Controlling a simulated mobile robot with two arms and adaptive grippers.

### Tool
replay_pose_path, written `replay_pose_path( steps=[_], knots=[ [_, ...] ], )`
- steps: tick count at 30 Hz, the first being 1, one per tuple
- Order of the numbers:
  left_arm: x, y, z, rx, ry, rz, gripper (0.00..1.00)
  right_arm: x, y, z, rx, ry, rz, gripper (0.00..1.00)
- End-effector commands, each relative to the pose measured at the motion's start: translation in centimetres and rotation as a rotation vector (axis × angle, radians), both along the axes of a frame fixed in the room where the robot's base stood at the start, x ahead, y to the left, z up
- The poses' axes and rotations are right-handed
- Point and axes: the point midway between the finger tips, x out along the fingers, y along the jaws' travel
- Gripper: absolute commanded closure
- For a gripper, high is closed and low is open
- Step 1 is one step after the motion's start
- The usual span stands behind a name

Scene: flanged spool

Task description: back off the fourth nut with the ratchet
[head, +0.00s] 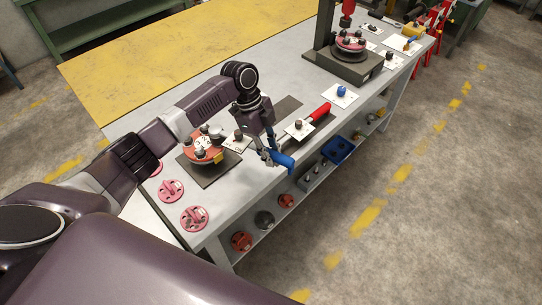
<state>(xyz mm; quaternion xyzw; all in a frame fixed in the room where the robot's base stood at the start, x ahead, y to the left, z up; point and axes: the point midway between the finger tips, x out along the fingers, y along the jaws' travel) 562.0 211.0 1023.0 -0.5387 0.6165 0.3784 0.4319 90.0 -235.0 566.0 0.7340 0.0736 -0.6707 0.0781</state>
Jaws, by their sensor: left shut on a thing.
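My left gripper (268,152) reaches over the bench's front edge, fingers pointing down. It is shut on a blue-handled tool, which looks like the ratchet (284,161); its blue handle points to the lower right and its head is hard to make out. The flanged spool (204,147), orange-red with dark nuts on its top and a yellow patch on its side, sits on a dark square plate (196,172) left of the gripper. The ratchet is apart from the spool. I cannot tell which nut is the fourth. My right gripper is not in view.
A red-handled tool (321,111) lies beyond the gripper, near a white card with a dark nut (299,127). Another card holds a blue knob (342,91). Loose pink flanges (194,218) lie at the near left. A press (345,62) stands farther back. A lower shelf holds parts.

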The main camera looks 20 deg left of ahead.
Motion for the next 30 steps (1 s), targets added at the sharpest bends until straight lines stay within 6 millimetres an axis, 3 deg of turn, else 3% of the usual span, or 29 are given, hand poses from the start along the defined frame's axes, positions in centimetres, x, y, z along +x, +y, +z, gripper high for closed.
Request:
replay_pose_path(
  steps=[18, 30],
  knots=[
    [0.1, 0.0, 4.6, -0.001, -0.004, -0.001, 1.00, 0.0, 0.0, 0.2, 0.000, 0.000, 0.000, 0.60],
    [0.1, 0.0, 4.8, 0.000, -0.003, 0.000, 1.00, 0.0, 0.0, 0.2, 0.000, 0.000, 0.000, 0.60]
  ],
)
